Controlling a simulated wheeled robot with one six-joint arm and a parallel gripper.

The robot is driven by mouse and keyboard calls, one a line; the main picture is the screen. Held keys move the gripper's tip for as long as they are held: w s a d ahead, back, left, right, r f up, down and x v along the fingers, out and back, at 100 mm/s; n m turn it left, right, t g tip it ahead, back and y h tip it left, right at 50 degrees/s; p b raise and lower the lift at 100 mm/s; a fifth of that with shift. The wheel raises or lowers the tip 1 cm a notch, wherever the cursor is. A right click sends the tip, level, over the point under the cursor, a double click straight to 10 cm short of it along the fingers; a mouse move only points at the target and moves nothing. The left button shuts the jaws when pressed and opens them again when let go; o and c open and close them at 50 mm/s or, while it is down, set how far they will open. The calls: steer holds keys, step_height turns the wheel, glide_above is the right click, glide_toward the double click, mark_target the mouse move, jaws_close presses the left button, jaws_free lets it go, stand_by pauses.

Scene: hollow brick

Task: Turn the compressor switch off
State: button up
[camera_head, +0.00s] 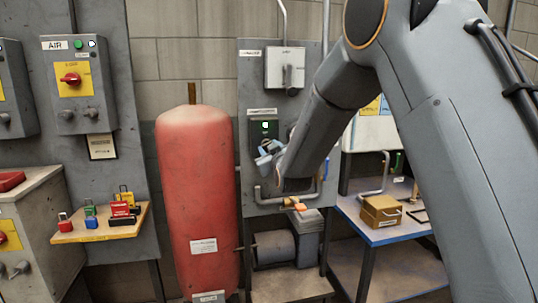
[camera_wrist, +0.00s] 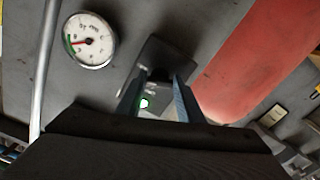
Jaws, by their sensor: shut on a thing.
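The compressor switch is a dark box (camera_head: 257,129) on the grey wall panel, with a lit green lamp. It also shows in the wrist view as a dark box (camera_wrist: 153,60), turned at an angle, with the green-white lamp between my fingers. My gripper (camera_head: 266,156) is at the lower part of this box. In the wrist view its two fingers (camera_wrist: 160,82) close on a dark knob at the box's face. The knob is mostly hidden, so its turned position cannot be told.
A red tank (camera_head: 198,200) stands just left of the switch. A round gauge (camera_wrist: 90,40) and a pipe are near my gripper. A grey lever box (camera_head: 285,68) is above. A padlock shelf (camera_head: 100,229) is at left; a blue-edged bench (camera_head: 385,233) is at right.

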steer(key=shift+d+r+n+b, duration=0.1)
steer(key=shift+n+b, duration=1.4)
steer(key=shift+n, duration=1.8)
steer(key=shift+r+n+b, duration=0.1)
steer(key=shift+n+b, duration=1.35)
steer(key=shift+n, duration=1.85)
steer(key=o, duration=1.1)
steer(key=shift+c, duration=0.2)
steer(key=b+v, duration=0.1)
steer(key=v, duration=0.6)
steer(key=shift+s+b, duration=0.4)
